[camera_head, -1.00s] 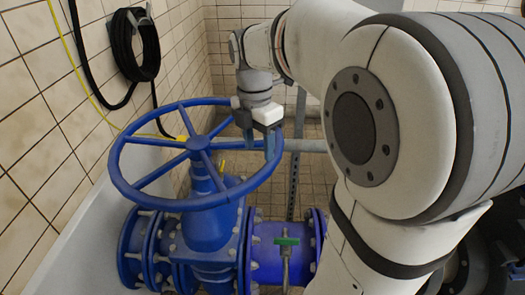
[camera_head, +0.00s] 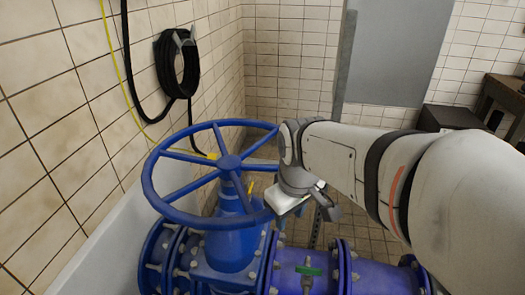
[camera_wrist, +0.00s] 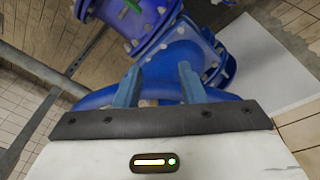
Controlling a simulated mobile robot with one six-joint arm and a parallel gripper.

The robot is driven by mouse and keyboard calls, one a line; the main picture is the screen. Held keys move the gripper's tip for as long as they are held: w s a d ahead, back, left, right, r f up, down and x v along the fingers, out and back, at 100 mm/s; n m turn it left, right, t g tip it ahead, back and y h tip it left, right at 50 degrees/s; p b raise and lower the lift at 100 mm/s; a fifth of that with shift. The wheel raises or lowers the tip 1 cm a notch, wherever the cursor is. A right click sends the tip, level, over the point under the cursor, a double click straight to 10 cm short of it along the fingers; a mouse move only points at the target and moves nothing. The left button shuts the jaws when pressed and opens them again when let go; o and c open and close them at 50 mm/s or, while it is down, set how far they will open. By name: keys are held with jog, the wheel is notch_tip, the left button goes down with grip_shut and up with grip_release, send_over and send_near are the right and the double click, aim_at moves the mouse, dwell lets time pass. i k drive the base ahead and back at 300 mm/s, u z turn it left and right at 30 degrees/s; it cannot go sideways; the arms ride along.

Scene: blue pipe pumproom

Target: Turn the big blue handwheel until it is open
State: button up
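The big blue handwheel (camera_head: 228,162) sits on top of a blue valve (camera_head: 232,240), left of centre in the head view. Its rim is tilted towards me, with several spokes meeting at a hub. My gripper is at the right front of the rim, its white body tilted and hiding part of it. In the wrist view the two blue-grey fingers of my gripper (camera_wrist: 159,84) stand apart, with a gap between them. The blue rim (camera_wrist: 222,94) shows beside and behind the fingers. I cannot tell whether they touch it.
A blue pipe (camera_head: 370,277) with a green-handled small valve (camera_head: 308,271) runs right below the wheel. A coiled black hose (camera_head: 178,62) hangs on the tiled wall at left. A pale ledge (camera_head: 105,245) lies left of the valve. A grey panel (camera_head: 397,50) stands behind.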

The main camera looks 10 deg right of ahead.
aim_at(229, 167)
jog(key=u, duration=1.1)
jog(key=k, duration=1.25)
jog(key=z, duration=0.6)
jog(key=i, duration=1)
jog(key=z, duration=0.1)
